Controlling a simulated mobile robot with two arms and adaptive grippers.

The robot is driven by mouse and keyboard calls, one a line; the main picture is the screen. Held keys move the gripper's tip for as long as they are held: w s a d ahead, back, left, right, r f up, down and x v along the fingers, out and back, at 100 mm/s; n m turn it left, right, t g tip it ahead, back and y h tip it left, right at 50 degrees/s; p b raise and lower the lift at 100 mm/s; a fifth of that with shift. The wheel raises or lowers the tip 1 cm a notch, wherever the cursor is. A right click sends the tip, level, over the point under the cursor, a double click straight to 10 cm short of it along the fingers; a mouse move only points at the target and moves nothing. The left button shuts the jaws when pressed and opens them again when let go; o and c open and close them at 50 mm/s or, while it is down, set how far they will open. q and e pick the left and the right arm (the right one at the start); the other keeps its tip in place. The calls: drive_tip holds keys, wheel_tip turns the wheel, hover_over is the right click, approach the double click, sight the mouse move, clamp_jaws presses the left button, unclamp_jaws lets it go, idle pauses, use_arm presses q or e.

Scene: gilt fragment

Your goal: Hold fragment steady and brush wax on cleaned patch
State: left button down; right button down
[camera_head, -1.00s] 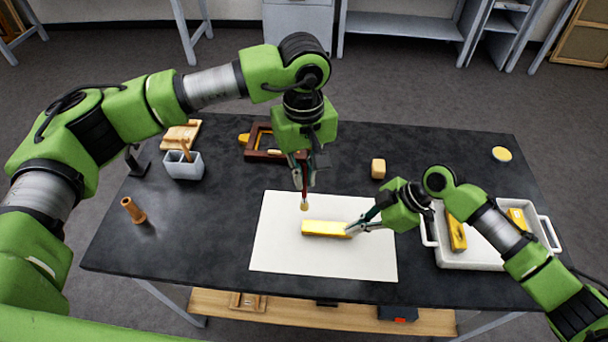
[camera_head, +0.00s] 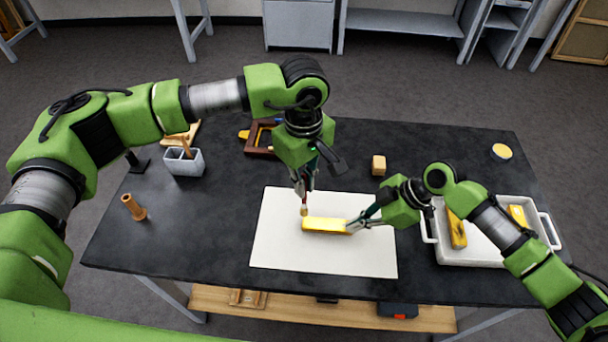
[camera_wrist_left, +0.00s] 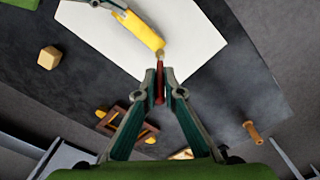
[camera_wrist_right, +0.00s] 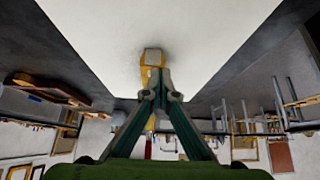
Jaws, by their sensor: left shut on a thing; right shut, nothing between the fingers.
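The gilt fragment (camera_head: 326,225), a long yellow-gold bar, lies on the white sheet (camera_head: 290,256) in the middle of the table. My left gripper (camera_head: 303,188) is shut on a brush (camera_head: 304,209) with a dark red handle and pale tip. The brush points down at the fragment's left end; whether it touches is unclear. The left wrist view shows the brush (camera_wrist_left: 160,82) with its tip close to the fragment's end (camera_wrist_left: 140,33). My right gripper (camera_head: 353,226) is shut with nothing between its fingers, right at the fragment's right end. I cannot make out a cleaned patch.
A white tray (camera_head: 433,242) with yellow pieces stands at the right, under my right arm. A grey holder (camera_head: 186,163), a wooden peg (camera_head: 134,207), a dark red frame (camera_head: 256,143), a small wooden block (camera_head: 378,165) and a yellow-topped tin (camera_head: 502,152) stand around the sheet.

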sight(304, 174)
use_arm(q)
drive_tip(key=shift+f, duration=0.9)
use_arm(e)
drive_tip(key=shift+s+d+f, duration=0.1)
drive_tip(key=shift+s+f, duration=0.05)
drive_tip(key=shift+f, duration=0.1)
use_arm(q)
drive_tip(key=shift+f, duration=0.85)
drive_tip(key=shift+d, duration=2.8)
drive_tip(key=shift+a+f, duration=0.15)
drive_tip(key=shift+a, duration=2.5)
drive_tip(key=shift+d, duration=2.7)
drive_tip(key=shift+a, duration=2.75)
drive_tip(key=shift+d, duration=2.8)
drive_tip(key=a, duration=0.5)
drive_tip(key=shift+a, duration=0.35)
drive_tip(key=shift+r, duration=4.1)
